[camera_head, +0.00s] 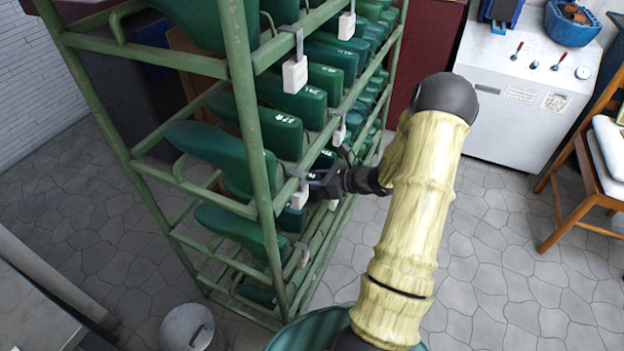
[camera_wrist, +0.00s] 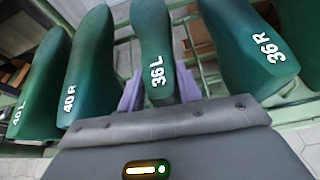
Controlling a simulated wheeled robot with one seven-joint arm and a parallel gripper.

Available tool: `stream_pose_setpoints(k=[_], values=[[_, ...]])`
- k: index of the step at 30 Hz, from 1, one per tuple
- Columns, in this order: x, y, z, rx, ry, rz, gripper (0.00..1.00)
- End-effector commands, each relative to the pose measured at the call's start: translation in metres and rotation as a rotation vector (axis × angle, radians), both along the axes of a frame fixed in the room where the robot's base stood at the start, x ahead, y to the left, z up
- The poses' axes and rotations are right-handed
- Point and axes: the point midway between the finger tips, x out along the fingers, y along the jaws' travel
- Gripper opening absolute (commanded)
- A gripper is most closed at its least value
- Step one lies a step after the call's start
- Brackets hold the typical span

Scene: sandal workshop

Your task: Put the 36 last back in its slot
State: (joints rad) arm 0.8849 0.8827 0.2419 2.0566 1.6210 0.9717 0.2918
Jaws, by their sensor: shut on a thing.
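The green last marked "36 L" (camera_wrist: 153,45) is between the two purple fingers of my gripper (camera_wrist: 159,90) in the wrist view. The gripper is shut on it. A green last marked "36 R" (camera_wrist: 248,50) stands to its right, apart from it. In the head view my gripper (camera_head: 322,180) is at the open side of the green rack (camera_head: 245,110), at a lower row. The held last is mostly hidden there by the gripper and rack. I cannot tell whether it rests on the rack's bars.
Lasts marked "40 R" (camera_wrist: 86,65) and "40 L" (camera_wrist: 40,80) stand to the left in the wrist view. White tags (camera_head: 295,75) hang from the rack's rails. A grey machine (camera_head: 520,110) and a wooden chair (camera_head: 585,150) stand at right. A round bin (camera_head: 187,327) is in front.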

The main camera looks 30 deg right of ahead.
Motion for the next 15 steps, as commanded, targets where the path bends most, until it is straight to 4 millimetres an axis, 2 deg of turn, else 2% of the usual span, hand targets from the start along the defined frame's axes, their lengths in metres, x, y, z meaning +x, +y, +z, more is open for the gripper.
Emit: stream_pose_setpoints(k=[1, 4, 5, 15], values=[[0.0003, 0.0001, 0.0002, 0.0, -0.001, 0.0, 0.39], [0.0002, 0.0, 0.0001, 0.001, -0.001, 0.0, 0.58], [0.0002, 0.0, 0.0, 0.0, 0.0, 0.0, 0.6], [-0.0022, -0.0019, 0.0004, -0.001, 0.002, -0.001, 0.6]])
